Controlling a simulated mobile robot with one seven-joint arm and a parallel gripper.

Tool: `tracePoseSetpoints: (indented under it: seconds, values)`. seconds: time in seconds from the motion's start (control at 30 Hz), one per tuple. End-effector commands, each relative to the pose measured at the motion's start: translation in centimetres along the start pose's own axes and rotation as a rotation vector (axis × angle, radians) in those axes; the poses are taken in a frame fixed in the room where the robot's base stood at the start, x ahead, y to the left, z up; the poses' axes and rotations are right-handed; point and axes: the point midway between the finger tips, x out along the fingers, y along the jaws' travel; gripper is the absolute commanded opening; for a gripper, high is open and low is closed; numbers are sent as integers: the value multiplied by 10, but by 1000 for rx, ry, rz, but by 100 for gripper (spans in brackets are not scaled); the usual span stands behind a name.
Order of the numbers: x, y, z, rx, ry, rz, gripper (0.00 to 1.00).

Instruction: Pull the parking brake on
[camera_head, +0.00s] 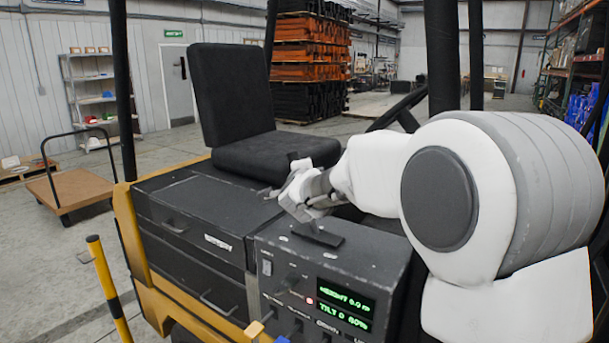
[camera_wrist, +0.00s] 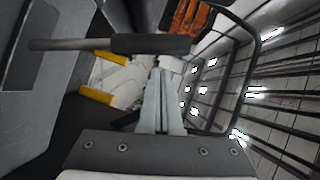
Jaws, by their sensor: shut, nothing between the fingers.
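The lever (camera_wrist: 68,44) shows in the wrist view as a grey rod from the left with a dark grip (camera_wrist: 150,44) on its end. My gripper (camera_wrist: 161,66) is shut and empty, its fingertips close to the grip's edge; whether they touch I cannot tell. In the head view my gripper (camera_head: 284,198) hangs over the dark control console, just above a small black plate (camera_head: 320,237) on its top. A short stem rises from this plate toward the gripper. Most of the lever is hidden there by my gripper.
The console (camera_head: 380,262) has a green display, knobs and a red light. A black seat (camera_head: 235,105) stands behind it, with a dark drawer box (camera_head: 190,225) at left. Dark posts rise from the vehicle. In the wrist view a black bar loop (camera_wrist: 256,62) is right of the fingers.

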Motion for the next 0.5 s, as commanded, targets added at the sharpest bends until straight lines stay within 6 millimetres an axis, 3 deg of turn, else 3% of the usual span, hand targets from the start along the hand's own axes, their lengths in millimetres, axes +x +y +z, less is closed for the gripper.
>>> tracePoseSetpoints:
  seconds: [0.17,0.5]
  values:
    - [1,-3,-9,1,3,-1,0]
    - [-61,-6,-9,1,2,-3,0]
